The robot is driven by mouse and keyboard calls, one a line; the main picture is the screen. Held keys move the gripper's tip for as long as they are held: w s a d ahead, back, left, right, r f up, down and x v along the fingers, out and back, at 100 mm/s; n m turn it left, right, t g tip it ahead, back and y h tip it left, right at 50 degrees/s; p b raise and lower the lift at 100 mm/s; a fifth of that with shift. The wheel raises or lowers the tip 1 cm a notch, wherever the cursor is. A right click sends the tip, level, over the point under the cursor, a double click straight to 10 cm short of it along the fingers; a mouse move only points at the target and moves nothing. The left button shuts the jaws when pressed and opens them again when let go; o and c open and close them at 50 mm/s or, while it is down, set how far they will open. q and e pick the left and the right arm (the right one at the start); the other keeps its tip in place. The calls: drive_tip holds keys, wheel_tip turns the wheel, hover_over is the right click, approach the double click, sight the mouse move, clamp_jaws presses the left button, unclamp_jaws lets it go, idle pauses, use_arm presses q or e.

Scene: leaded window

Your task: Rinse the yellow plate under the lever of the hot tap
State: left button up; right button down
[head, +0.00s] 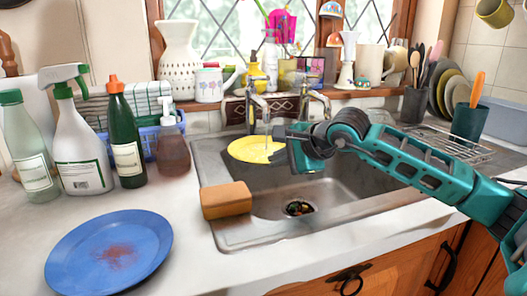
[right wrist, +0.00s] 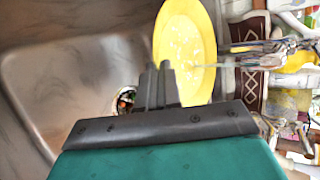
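The yellow plate (head: 248,150) is above the sink basin, tilted, under the spout of the left tap (head: 254,103). A thin clear stream seems to fall from that spout onto it. My right gripper (head: 286,143) is at the plate's right edge and appears shut on its rim. In the right wrist view the fingers (right wrist: 160,84) are close together against the edge of the yellow plate (right wrist: 185,40), which carries pale wet-looking specks. A second tap (head: 314,103) stands to the right. I cannot tell which is hot. My left gripper is out of view.
A sponge (head: 226,200) lies on the sink's (head: 240,241) left front rim. A blue plate (head: 110,250) with a brown stain lies on the counter. Several bottles stand at the left, including a green bottle (head: 126,135). A dish rack (head: 455,147) is at the right.

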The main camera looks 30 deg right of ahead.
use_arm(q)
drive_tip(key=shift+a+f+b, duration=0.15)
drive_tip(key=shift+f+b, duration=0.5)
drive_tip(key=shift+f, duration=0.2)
use_arm(e)
drive_tip(key=s+a, duration=0.2)
drive_tip(key=a, duration=0.3)
drive_tip(key=shift+s, duration=0.4)
drive_tip(key=shift+r, duration=0.1)
use_arm(q)
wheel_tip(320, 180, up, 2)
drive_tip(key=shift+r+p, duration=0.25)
drive_tip(key=shift+p, duration=0.95)
use_arm(e)
drive_tip(key=s+a+r, duration=0.2)
drive_tip(key=a+r, duration=0.2)
drive_tip(key=shift+s+a, duration=0.15)
drive_tip(key=shift+s, duration=0.1)
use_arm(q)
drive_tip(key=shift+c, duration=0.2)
